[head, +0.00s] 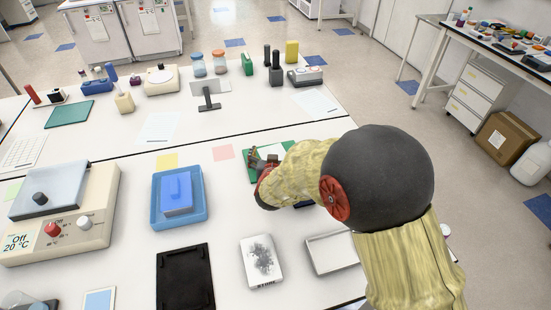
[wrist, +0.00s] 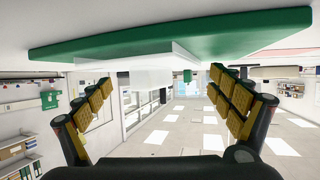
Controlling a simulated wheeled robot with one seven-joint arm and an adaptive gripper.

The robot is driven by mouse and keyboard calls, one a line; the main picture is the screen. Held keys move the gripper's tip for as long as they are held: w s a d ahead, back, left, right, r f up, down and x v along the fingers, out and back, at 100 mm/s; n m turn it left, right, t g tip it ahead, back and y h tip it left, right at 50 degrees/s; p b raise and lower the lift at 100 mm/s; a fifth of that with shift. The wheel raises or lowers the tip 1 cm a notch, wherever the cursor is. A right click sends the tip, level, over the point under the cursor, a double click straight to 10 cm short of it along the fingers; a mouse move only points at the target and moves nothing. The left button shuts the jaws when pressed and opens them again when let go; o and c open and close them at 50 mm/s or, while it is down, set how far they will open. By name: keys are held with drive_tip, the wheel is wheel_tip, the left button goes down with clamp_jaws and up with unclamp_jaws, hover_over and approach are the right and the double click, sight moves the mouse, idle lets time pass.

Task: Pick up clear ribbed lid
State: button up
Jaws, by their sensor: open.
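My gripper (head: 259,160) is open at the green mat (head: 250,176) on the near bench, its fingers low over the mat's left part. In the wrist view, which appears upside down, the gripper (wrist: 165,78) has its two fingers spread wide, left and right. A pale, translucent flat block (wrist: 150,60) sits against the green mat (wrist: 215,38) there, in line with the gap between the fingers. It may be the clear ribbed lid; I cannot make out ribs. In the head view my gripper and arm hide much of the mat.
A blue tray (head: 158,218) with a blue block, a black tray (head: 187,285), a speckled white box (head: 262,262) and a shallow pale tray (head: 333,254) stand nearby. A small stand (head: 207,96) is behind.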

drive_tip(key=c, duration=1.6)
